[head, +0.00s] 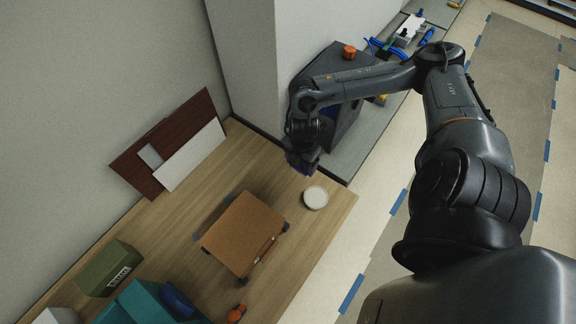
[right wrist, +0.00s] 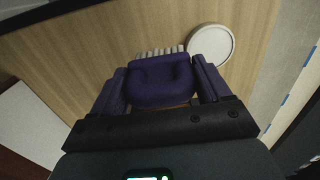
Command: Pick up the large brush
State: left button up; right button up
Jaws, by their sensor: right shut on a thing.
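The large brush is a purple block with a row of pale bristles (right wrist: 160,80) in the right wrist view. It sits between the two fingers of my right gripper (right wrist: 160,88), which is shut on it. In the head view the right gripper (head: 303,160) is above the far right part of the wooden table, and only a small purple patch shows there. The brush appears held above the table; its underside is hidden. My left gripper is not in view.
A round white dish (head: 315,197) lies on the table (head: 310,240) just below the right gripper. A brown-topped stand (head: 243,233) is nearby. A green box (head: 110,268) and teal bin (head: 140,303) are at lower left. A dark cabinet (head: 340,70) stands behind the gripper.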

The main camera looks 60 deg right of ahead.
jog(key=s+d+r, duration=0.1)
jog(key=s+r, duration=0.3)
jog(key=s, duration=0.2)
jog(key=shift+d, duration=0.4)
jog(key=shift+s, duration=0.1)
jog(key=o, duration=0.6)
jog(key=c, duration=0.4)
